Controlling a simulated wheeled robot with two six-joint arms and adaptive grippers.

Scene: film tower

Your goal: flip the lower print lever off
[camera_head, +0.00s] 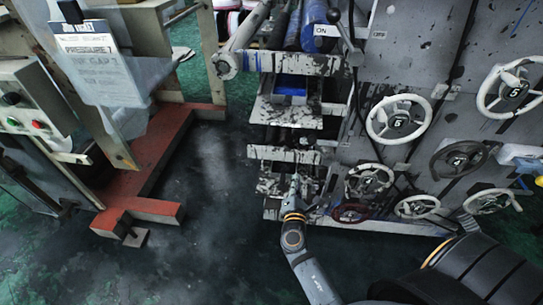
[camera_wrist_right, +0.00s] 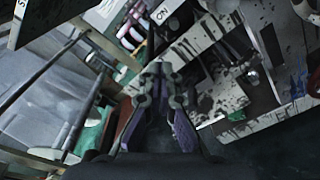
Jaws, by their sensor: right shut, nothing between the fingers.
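My right gripper (camera_head: 295,183) reaches up from the bottom of the head view to the lower front of the press unit. In the right wrist view its fingers (camera_wrist_right: 160,72) are shut together with nothing between them. A dark lever (camera_head: 334,16) stands beside the ON label (camera_head: 320,30) at the top of the unit; the label also shows in the right wrist view (camera_wrist_right: 161,14). I cannot clearly make out the lower print lever among the dark parts near the gripper. My left gripper is not in view.
The grey machine panel carries several handwheels, including a white one (camera_head: 398,119) and a dark red one (camera_head: 350,213), right of my gripper. Ink-spattered crossbars (camera_head: 290,154) lie close by. A red base frame (camera_head: 150,165) stands at left. Dark floor between is clear.

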